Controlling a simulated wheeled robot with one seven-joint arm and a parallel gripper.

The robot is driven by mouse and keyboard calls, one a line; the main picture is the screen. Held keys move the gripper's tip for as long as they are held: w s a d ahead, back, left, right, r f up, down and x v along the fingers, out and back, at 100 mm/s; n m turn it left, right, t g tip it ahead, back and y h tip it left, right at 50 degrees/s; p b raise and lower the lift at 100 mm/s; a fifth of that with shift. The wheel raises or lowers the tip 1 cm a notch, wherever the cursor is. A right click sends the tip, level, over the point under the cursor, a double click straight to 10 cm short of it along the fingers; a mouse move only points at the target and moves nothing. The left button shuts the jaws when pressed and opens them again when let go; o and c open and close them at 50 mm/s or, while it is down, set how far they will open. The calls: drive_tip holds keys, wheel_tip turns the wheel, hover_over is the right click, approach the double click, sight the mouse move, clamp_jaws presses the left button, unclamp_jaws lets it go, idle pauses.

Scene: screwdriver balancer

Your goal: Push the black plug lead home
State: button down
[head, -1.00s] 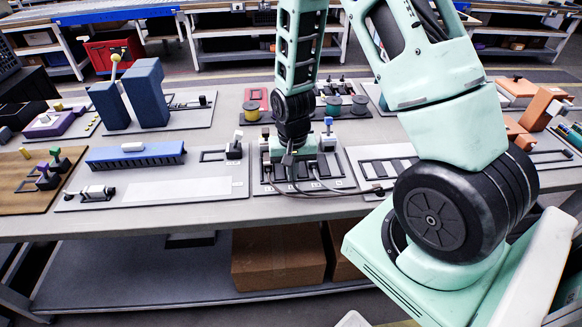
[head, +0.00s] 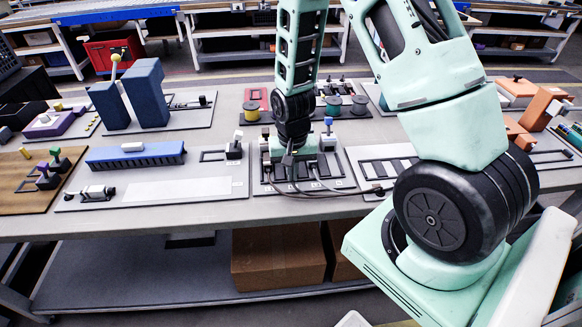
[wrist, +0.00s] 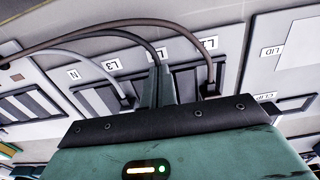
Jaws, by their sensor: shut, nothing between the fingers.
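My gripper (wrist: 161,72) is shut and empty, its fingertips together over the row of sockets. The black lead (wrist: 133,36) arches in the wrist view and ends right at my fingertips; its plug is hidden there, so I cannot tell how deep it sits. A brown lead (wrist: 209,58) ends in a plug to the right of my fingers. A grey lead (wrist: 95,62) ends in a plug to their left. The socket panel (wrist: 88,73) carries labels N, L3 and others, seen upside down. In the head view my gripper (head: 288,158) is low over this panel, mostly masked by my wrist.
A slatted panel (head: 385,152) lies right of the socket panel. A grey board with a blue ribbed block (head: 135,155) lies to the left. Spools (head: 333,105) stand behind. The leads (head: 318,193) hang toward the table's front edge.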

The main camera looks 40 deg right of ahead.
drive_tip(key=shift+w+d+p, duration=0.15)
drive_tip(key=shift+w+d, duration=0.3)
drive_tip(key=shift+w, duration=0.2)
drive_tip(key=shift+w+d+p, duration=0.15)
drive_tip(key=shift+w+d, duration=0.3)
drive_tip(key=shift+w, duration=0.2)
idle(0.5)
drive_tip(key=shift+s+a, duration=0.15)
drive_tip(key=shift+s+a, duration=0.2)
drive_tip(key=shift+s, duration=0.15)
wheel_tip(320, 180, up, 7)
drive_tip(key=p, duration=0.6)
idle(0.4)
